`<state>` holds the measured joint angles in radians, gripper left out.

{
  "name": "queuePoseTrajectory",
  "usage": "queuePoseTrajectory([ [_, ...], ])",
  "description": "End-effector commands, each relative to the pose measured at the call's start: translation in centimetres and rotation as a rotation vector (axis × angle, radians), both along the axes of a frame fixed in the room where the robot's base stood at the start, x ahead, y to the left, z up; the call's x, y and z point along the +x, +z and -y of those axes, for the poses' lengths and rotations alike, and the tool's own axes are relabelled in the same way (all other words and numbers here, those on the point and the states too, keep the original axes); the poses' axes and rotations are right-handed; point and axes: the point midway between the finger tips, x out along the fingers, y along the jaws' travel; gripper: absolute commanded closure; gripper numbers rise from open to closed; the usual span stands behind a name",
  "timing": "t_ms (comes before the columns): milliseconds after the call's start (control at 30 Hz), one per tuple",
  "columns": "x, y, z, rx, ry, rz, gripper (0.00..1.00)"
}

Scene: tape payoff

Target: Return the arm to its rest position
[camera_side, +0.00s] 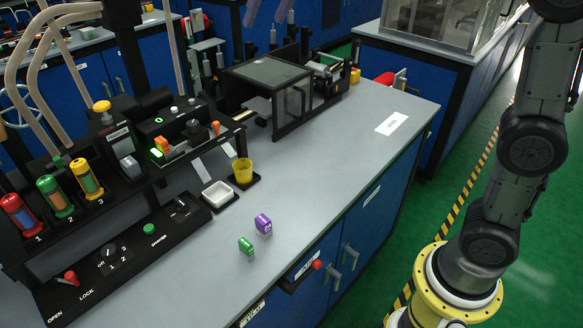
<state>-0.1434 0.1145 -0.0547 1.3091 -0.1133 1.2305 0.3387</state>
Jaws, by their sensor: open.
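My arm (531,145) rises at the right from its yellow base ring (458,285) and leaves the picture at the top right. My gripper is out of view, so its jaws and anything near them are hidden. No part of my arm in view touches the workbench or the objects on it.
A white tray (217,193) and a yellow cup (243,170) sit by the black machine. Red, green and orange-yellow spools (87,179) line its left side. A dark glass-sided box (272,85) stands at the back. The bench's right part is clear except for a white label (391,124).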

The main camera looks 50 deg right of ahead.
Motion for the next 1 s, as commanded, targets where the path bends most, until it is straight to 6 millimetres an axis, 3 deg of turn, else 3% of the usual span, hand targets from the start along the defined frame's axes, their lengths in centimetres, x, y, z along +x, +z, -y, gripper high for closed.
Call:
queuePoseTrajectory([
  [33,-2.3,0.4,0.8,0.002,-0.003,0.011,0.31],
  [133,-6.5,0.3,2.0,0.0,-0.003,0.021,0.31],
  [267,-11.8,-1.1,3.3,-0.004,0.004,0.029,0.31],
  [467,-20.0,-6.0,4.4,-0.016,0.028,0.027,0.31],
  [600,-24.7,-11.0,4.6,-0.026,0.057,0.007,0.31],
  [700,-27.1,-14.5,4.5,-0.033,0.083,-0.016,0.31],
  [833,-28.8,-18.2,4.3,-0.041,0.12,-0.059,0.31],
  [933,-29.2,-19.7,4.2,-0.048,0.147,-0.082,0.31],
  [1000,-28.8,-19.4,4.1,-0.058,0.166,-0.064,0.31],
])
